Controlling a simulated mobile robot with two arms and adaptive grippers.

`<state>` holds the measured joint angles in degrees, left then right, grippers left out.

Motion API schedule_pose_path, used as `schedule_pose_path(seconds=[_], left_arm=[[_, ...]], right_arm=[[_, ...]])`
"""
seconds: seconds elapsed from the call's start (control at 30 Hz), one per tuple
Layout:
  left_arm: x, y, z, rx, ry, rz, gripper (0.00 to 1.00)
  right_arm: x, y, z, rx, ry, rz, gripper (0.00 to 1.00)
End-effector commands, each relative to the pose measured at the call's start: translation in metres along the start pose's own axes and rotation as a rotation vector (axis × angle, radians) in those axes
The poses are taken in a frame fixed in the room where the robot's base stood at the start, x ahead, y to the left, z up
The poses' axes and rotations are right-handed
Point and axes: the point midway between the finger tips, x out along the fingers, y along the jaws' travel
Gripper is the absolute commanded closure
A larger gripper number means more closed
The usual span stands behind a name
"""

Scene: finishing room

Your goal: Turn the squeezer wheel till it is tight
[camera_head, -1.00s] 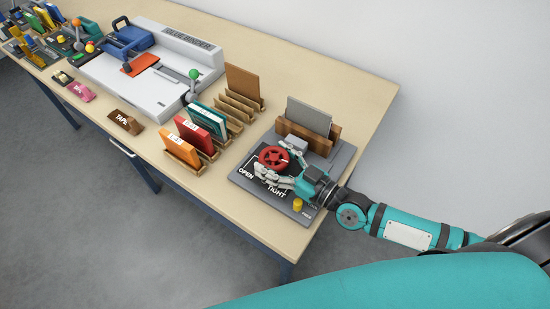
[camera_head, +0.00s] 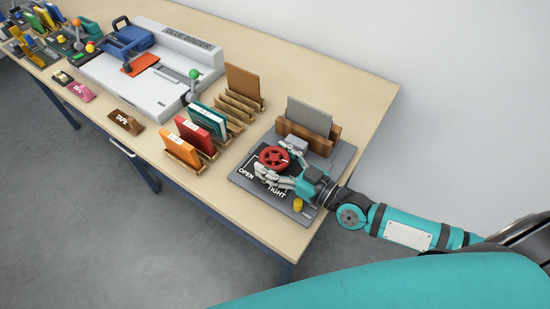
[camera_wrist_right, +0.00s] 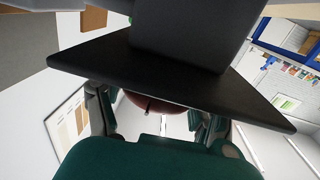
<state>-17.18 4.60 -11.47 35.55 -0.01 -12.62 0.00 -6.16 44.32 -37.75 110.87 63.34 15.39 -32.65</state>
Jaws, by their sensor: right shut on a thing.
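The red squeezer wheel (camera_head: 273,159) sits on a dark grey base plate (camera_head: 246,182) at the right end of the table. The plate carries the words OPEN and TIGHT. My right gripper (camera_head: 276,168) is shut on the wheel, with its fingers around the rim from the right. In the right wrist view the fingers (camera_wrist_right: 155,124) stand either side of a dark red part of the wheel (camera_wrist_right: 150,103). Behind the wheel a grey board (camera_head: 309,115) stands between wooden blocks (camera_head: 289,128). My left gripper is not in view.
Left of the plate, orange (camera_head: 179,149), red and teal books stand in wooden racks. A wall is behind the table.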

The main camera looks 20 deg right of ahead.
Motion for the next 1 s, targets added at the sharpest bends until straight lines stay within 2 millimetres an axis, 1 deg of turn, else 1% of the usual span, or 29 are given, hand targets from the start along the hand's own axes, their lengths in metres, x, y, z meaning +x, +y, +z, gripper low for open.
schedule_pose_path(seconds=[0.4, 0.43, 0.6, 0.87, 1.0], left_arm=[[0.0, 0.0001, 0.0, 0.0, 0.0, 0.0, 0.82], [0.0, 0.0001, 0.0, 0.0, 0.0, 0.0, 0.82], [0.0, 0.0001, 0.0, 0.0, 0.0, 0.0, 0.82], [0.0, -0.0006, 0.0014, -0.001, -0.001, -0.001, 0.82], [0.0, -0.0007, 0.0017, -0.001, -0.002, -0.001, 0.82]], right_arm=[[-0.0002, -0.0002, 0.0004, 0.0, -0.001, 0.0, 0.62], [-0.0002, -0.0003, 0.0004, 0.0, -0.001, -0.001, 0.29], [-0.0002, -0.0002, 0.0004, 0.0, -0.001, 0.0, 0.07], [-0.0005, -0.0001, 0.0003, 0.0, -0.001, 0.0, 0.07], [-0.0096, 0.0002, 0.0014, -0.001, -0.004, 0.0, 0.07]])
